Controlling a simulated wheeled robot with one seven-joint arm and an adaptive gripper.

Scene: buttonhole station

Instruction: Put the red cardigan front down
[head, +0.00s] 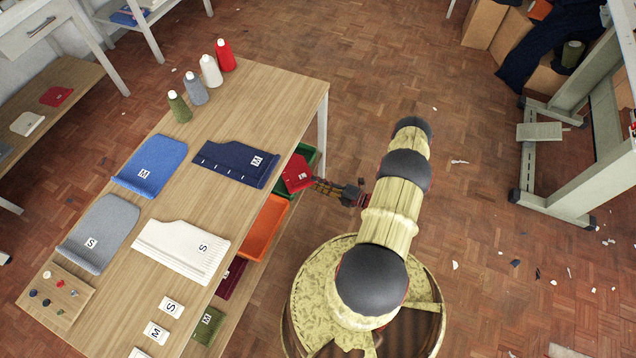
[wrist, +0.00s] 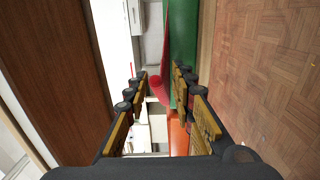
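The red cardigan front (head: 297,172) with a white label is at the right side of the table, at the green crate (head: 307,153). Whether it lies in the crate or rests on its rim is hard to tell. My gripper (head: 318,186) is low beside the table, its fingertips at the red front's right edge. In the wrist view the fingers of my gripper (wrist: 160,88) stand apart. The red front (wrist: 162,84) shows edge-on beyond and between the fingertips, with a gap on the left side. The green crate (wrist: 183,35) is behind it.
The table (head: 275,100) holds blue, navy (head: 235,163), grey and white knit pieces, several thread cones and label cards. An orange crate (head: 265,228) sits below the table edge, beside the green one. Open parquet floor lies to the right.

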